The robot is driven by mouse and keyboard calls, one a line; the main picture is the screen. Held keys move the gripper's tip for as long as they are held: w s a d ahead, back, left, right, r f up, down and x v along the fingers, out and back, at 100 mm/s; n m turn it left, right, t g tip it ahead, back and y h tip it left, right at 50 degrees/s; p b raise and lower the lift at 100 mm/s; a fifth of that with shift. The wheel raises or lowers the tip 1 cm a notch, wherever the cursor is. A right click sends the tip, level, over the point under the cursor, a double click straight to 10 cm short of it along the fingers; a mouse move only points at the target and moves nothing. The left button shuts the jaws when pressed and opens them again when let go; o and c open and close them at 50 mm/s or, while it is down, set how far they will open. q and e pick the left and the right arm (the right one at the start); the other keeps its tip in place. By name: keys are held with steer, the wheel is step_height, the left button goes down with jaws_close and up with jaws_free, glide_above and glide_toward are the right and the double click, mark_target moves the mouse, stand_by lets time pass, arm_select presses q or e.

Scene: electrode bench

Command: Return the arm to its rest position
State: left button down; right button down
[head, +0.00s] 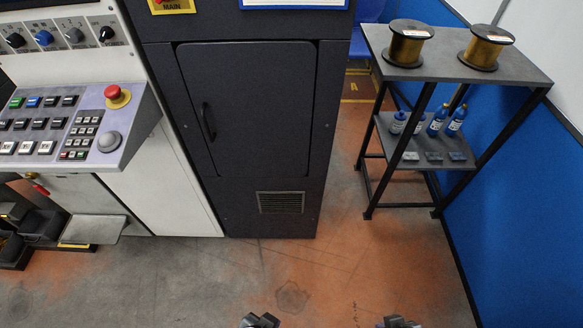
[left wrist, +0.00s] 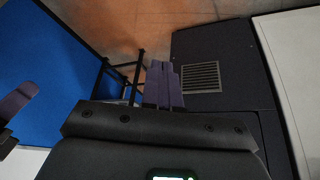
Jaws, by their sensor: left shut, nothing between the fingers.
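My left gripper (left wrist: 164,68) shows in the left wrist view with its two purple-grey fingers side by side, shut and empty. Beyond it are bare floor and the dark cabinet, with nothing touching the fingers. In the head view, two small dark parts of my arms show at the bottom edge, one left of centre and one right, mostly cut off. A purple-grey finger-like part, probably of my right gripper (left wrist: 17,101), is at the left edge of the wrist view. Its opening is not visible.
A dark cabinet (head: 250,110) with a closed door stands in the middle. A control panel (head: 60,125) with a red button is at left. A metal rack (head: 470,68) with two wire spools and blue bottles stands at right by a blue wall. The floor (head: 330,270) in front is clear.

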arm_select(q)
steer(key=s+a+r+n+y+p, duration=0.1)
steer(key=a+n, duration=0.1)
steer(key=a, duration=0.7)
steer(key=s+a+r+n+y+p, duration=0.1)
steer(key=a+r+n+y, duration=0.1)
steer(key=a, duration=0.7)
step_height(320, 180, up, 38)
steer(key=p, duration=3.7)
steer(key=shift+w+d+g+p, duration=0.2)
steer(key=shift+w+g+p, duration=0.1)
steer(key=shift+p, duration=0.1)
